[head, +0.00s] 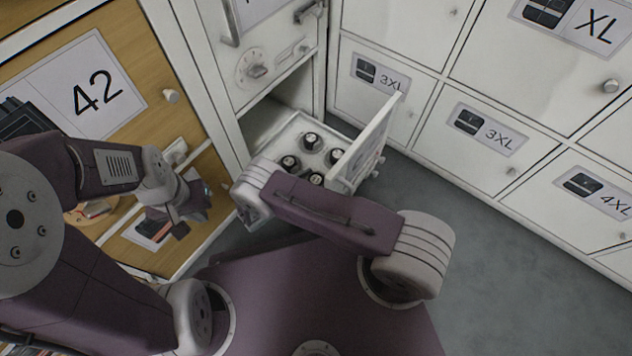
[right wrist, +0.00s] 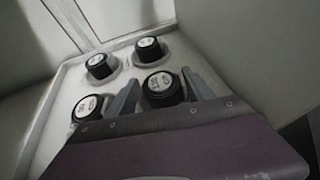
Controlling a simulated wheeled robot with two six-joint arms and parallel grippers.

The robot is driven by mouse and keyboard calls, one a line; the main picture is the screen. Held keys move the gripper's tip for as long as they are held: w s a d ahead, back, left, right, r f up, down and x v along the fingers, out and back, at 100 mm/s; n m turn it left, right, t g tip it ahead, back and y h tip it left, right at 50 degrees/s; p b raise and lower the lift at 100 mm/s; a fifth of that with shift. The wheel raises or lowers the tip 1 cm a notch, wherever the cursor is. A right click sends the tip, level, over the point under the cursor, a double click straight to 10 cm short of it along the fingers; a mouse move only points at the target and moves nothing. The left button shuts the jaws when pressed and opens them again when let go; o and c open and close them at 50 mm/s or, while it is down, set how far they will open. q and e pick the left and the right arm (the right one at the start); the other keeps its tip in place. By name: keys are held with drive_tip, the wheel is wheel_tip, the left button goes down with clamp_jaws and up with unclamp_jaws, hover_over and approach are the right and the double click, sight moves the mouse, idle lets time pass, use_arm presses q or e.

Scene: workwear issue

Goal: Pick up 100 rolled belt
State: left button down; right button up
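Several black rolled belts with white top labels stand in round holders in an open white drawer (head: 294,124). In the right wrist view, one rolled belt (right wrist: 161,86) is between the two fingers of my right gripper (right wrist: 160,92). The fingers are spread, one on each side of it; I cannot tell whether they touch it. Its label is too blurred to read surely. Other belts are a left one (right wrist: 88,107), a back-left one (right wrist: 99,65) and a back one (right wrist: 148,49). In the head view my arm hides my right gripper. My left gripper (head: 178,222) is at the left, its fingers unclear.
The drawer's raised front panel (head: 366,146) stands right of the belts. White closed lockers (head: 480,140) line the right side. A wooden cabinet door labelled 42 (head: 130,60) is at the left, with an open compartment below it. Grey floor (head: 500,270) is clear at the right.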

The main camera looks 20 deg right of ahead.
sight(313, 181)
drive_tip(key=c, duration=0.8)
wheel_tip(313, 181, up, 10)
drive_tip(key=p, duration=0.8)
